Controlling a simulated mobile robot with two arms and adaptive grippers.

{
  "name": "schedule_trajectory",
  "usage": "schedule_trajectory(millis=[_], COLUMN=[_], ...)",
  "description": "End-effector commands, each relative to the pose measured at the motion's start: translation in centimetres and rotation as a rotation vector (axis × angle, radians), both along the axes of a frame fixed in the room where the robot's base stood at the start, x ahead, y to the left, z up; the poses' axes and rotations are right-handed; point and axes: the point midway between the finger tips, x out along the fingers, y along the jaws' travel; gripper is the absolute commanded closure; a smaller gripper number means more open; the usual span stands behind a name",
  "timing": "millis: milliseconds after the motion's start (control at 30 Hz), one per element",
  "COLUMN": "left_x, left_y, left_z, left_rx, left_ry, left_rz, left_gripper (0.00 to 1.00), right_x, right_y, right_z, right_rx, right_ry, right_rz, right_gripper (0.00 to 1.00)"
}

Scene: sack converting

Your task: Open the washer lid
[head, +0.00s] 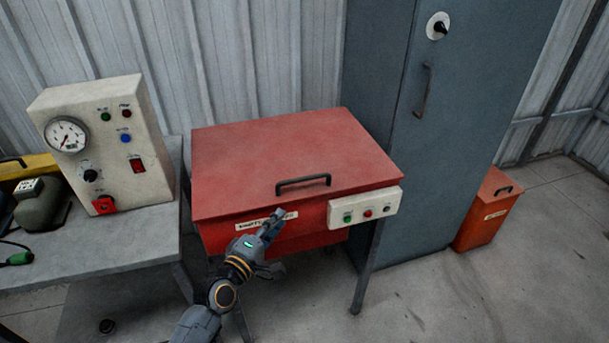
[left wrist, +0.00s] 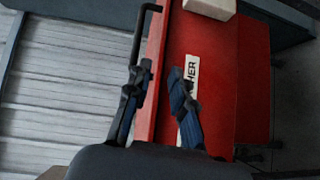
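The red washer (head: 270,150) stands on legs with its flat lid (head: 250,145) down. A dark bar handle (head: 303,182) rises near the lid's front edge; it also shows in the left wrist view (left wrist: 143,35). My left gripper (head: 274,217) is just in front of the washer, by the partly hidden white label on its front. In the left wrist view the fingers (left wrist: 160,82) are apart, with the red lid edge showing between them. One finger appears close to the handle's end; I cannot tell whether they touch. My right gripper is out of view.
A white button panel (head: 365,208) is on the washer's front right. A bench with a cream gauge box (head: 95,140) stands at left. A tall blue-grey cabinet (head: 440,150) and a red bin (head: 487,212) are at right. The floor at front right is clear.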

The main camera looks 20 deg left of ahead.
Motion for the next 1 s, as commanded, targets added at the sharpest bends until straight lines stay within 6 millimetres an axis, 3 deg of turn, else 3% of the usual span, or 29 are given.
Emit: schedule_trajectory(millis=[33,167,367,700,1000], left_x=[0.0,0.5,3.4,10.4,13.4], left_y=[0.0,-0.2,-0.8,-2.1,-2.7], left_z=[1.8,3.5,3.7,3.5,3.4], left_rx=[-0.033,-0.072,-0.073,-0.069,-0.069], left_ry=[-0.026,-0.053,-0.055,-0.053,-0.051], left_rz=[-0.002,-0.006,-0.006,-0.007,-0.007], left_gripper=[0.77,0.77,0.77,0.77,0.77], right_x=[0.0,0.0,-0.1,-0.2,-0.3], right_y=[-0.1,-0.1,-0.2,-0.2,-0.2], right_z=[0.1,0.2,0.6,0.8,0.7], right_rx=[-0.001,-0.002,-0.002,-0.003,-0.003], right_ry=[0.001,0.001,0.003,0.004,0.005], right_rz=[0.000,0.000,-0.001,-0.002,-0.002], right_gripper=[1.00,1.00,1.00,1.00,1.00])
